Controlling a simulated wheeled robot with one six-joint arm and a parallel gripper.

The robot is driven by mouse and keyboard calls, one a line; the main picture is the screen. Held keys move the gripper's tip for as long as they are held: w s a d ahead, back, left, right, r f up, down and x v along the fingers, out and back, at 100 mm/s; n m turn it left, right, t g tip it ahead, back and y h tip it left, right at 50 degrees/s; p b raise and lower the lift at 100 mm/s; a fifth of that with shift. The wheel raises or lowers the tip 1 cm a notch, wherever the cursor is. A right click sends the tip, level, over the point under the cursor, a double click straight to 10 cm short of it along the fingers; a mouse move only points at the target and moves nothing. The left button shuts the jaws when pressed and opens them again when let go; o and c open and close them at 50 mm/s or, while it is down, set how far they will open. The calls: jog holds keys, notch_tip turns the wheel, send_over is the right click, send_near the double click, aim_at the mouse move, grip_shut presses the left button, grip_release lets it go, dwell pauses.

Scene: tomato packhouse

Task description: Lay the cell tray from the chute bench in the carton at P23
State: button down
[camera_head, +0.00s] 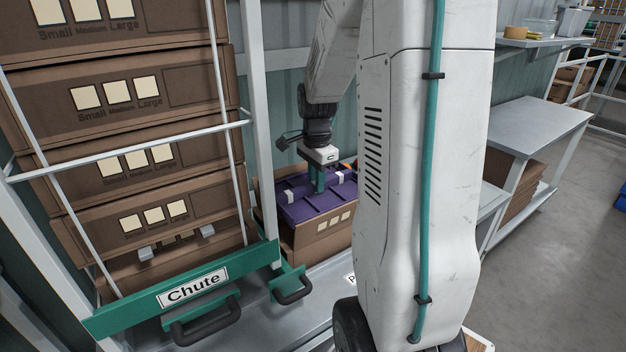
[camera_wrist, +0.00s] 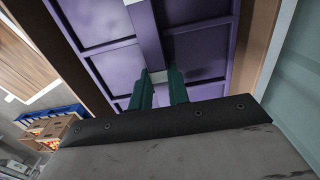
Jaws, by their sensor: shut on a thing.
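The purple cell tray (camera_head: 302,208) lies level at the top of an open brown carton (camera_head: 305,243). The carton stands on the bench just right of the chute. My gripper (camera_head: 318,186) points down over the tray and is shut on its raised middle rib. In the wrist view the green fingers (camera_wrist: 160,88) close on the rib of the tray (camera_wrist: 195,55), and brown carton walls run along both sides. I cannot tell how deep the tray sits in the carton. A label (camera_head: 350,278) starting with "P" is mostly hidden by my arm.
The chute (camera_head: 194,287) with stacked brown cartons (camera_head: 120,175) and white rails stands close on the left. A corrugated wall is behind. A grey bench (camera_head: 540,122) with flattened cardboard below is at the right. Open floor (camera_head: 560,260) lies at the far right.

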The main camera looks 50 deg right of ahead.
aim_at(316, 196)
jog(key=shift+f, duration=6.2)
jog(key=shift+f, duration=0.65)
jog(key=c, duration=1.3)
grip_release()
jog(key=shift+c, duration=1.4)
jog(key=shift+r, duration=0.1)
jog(key=shift+r, duration=4.1)
jog(key=shift+r, duration=0.1)
